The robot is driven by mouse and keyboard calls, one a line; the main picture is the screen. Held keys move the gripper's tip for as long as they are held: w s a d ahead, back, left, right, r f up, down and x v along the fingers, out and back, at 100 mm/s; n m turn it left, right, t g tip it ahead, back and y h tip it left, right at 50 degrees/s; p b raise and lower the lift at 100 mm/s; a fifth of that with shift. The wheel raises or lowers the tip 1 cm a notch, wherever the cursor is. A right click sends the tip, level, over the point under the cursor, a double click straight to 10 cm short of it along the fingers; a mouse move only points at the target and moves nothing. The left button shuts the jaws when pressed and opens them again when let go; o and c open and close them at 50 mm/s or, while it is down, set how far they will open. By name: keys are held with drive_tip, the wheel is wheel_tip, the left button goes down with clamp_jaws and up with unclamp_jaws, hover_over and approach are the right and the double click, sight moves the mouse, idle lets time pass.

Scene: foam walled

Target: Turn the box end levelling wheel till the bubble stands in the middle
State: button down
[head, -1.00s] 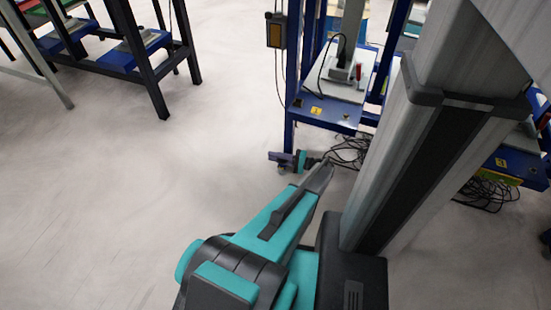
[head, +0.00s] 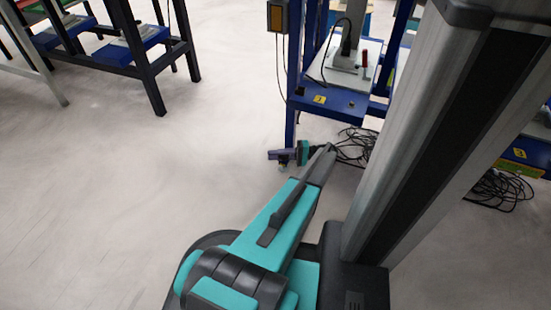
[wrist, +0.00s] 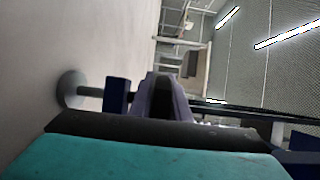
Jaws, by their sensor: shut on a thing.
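In the head view my gripper (head: 276,156) is low over the floor at the foot of the rack's blue leg (head: 292,110), on the side of the grey box (head: 277,16). In the wrist view my gripper (wrist: 160,96) is in front of a round foot disc (wrist: 71,90) with a short stem, shown sideways. The gripper is shut on what looks like the box end levelling wheel; the jaws hide most of it. The bubble cannot be made out in either view.
Loose black cables (head: 355,147) lie on the floor right of my gripper, with more cables (head: 497,188) farther right. A dark-framed bench (head: 150,70) stands at the upper left. The pale floor (head: 120,200) on the left is clear.

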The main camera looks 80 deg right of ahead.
drive_tip(key=shift+s+a+y, duration=0.15)
drive_tip(key=shift+a+y, duration=0.05)
drive_tip(key=shift+y, duration=0.3)
drive_tip(key=c, duration=1.9)
unclamp_jaws()
drive_tip(key=shift+c, duration=0.2)
drive_tip(key=shift+d+r, duration=0.1)
drive_tip(key=shift+r, duration=0.05)
